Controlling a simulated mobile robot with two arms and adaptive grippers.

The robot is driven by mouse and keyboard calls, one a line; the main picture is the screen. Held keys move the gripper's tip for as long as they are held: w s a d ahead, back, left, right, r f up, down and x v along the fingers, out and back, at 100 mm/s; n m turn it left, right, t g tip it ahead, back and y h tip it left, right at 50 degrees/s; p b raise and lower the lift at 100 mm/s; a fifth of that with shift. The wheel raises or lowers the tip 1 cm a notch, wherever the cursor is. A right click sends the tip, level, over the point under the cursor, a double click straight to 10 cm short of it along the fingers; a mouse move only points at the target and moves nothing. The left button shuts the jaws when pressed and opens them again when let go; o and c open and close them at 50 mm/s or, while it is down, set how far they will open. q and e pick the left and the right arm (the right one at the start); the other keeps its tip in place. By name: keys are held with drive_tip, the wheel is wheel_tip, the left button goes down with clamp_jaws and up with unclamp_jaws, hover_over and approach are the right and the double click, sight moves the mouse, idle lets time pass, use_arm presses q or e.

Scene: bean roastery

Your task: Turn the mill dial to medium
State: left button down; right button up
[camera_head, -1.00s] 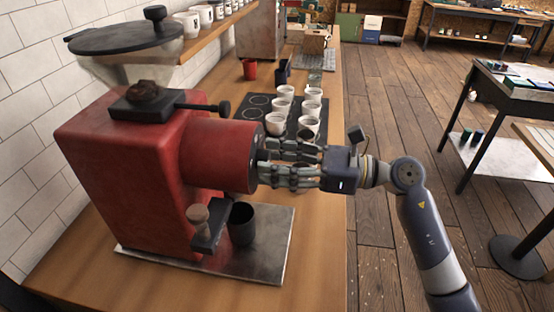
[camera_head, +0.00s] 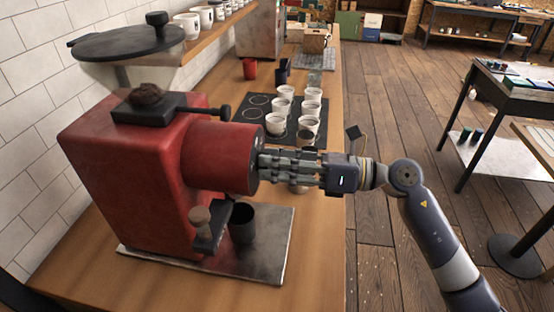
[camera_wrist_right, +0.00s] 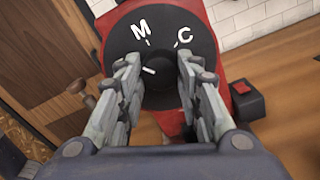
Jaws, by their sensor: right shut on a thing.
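The red mill (camera_head: 125,165) stands on a metal tray at the left of the counter. Its round barrel ends in a dark dial face, which fills the upper middle of the right wrist view as the dial (camera_wrist_right: 120,40). White letters M and C show there, each with a tick. A short white pointer line sits on the dial knob (camera_wrist_right: 149,71), slanting up-left, to the left of the M tick. My right gripper (camera_head: 264,167) reaches the dial from the right. In the wrist view its fingers (camera_wrist_right: 158,82) are shut on the knob, one each side.
A dark cup (camera_head: 242,223) stands on the tray (camera_head: 270,245) below the dial. White cups (camera_head: 276,124) stand on a black mat behind my right gripper. A shelf with cups runs along the wall. The counter's right edge lies under my wrist.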

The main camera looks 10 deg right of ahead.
drive_tip(key=shift+r+m+p, duration=0.1)
drive_tip(key=shift+m+p, duration=2.05)
drive_tip(key=shift+m, duration=1.55)
drive_tip(key=o, duration=1.1)
drive_tip(key=shift+c, duration=0.2)
drive_tip(key=v, duration=1.2)
